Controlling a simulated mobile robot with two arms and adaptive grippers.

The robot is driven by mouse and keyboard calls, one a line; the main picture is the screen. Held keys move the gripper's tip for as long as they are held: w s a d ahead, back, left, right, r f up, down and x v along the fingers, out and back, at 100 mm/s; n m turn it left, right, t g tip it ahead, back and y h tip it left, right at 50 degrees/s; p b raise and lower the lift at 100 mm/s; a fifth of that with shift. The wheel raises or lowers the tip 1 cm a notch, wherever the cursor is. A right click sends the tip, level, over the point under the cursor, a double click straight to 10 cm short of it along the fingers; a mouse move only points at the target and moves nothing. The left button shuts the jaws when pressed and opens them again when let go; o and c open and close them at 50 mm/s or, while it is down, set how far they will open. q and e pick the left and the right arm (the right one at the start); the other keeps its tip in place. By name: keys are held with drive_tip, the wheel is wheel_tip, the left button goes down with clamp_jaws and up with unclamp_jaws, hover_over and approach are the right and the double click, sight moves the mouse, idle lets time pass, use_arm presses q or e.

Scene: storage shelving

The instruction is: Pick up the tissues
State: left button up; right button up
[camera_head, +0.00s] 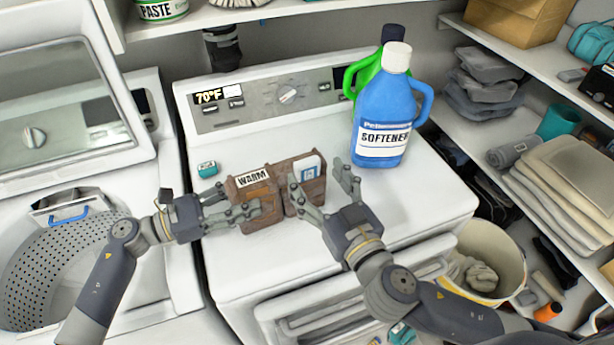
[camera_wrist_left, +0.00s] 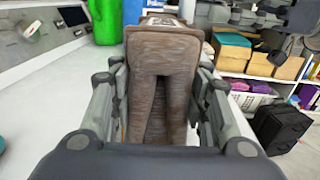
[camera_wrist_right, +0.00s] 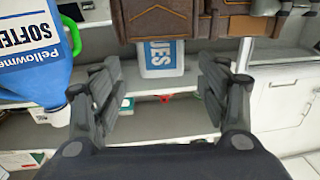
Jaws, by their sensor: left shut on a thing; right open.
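The tissues are a white pack with a blue label (camera_head: 311,166), standing in the right part of a brown holder (camera_head: 264,222) marked WARM on the white machine's top. The pack, with part of its lettering, shows beyond my right fingers in the right wrist view (camera_wrist_right: 162,58). My left gripper (camera_head: 232,203) is shut on the holder's left end, and the brown end fills the space between its fingers in the left wrist view (camera_wrist_left: 160,85). My right gripper (camera_head: 325,187) is open and empty at the holder's right end, close to the pack.
A blue softener bottle (camera_head: 378,125) stands behind right of the holder, with a green bottle (camera_head: 366,72) behind it. A washer with open drum (camera_head: 45,270) is at left, loaded shelves (camera_head: 540,125) at right.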

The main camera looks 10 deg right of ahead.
sight(309, 168)
drive_tip(key=shift+x, duration=2.5)
drive_tip(key=shift+a+r, duration=0.1)
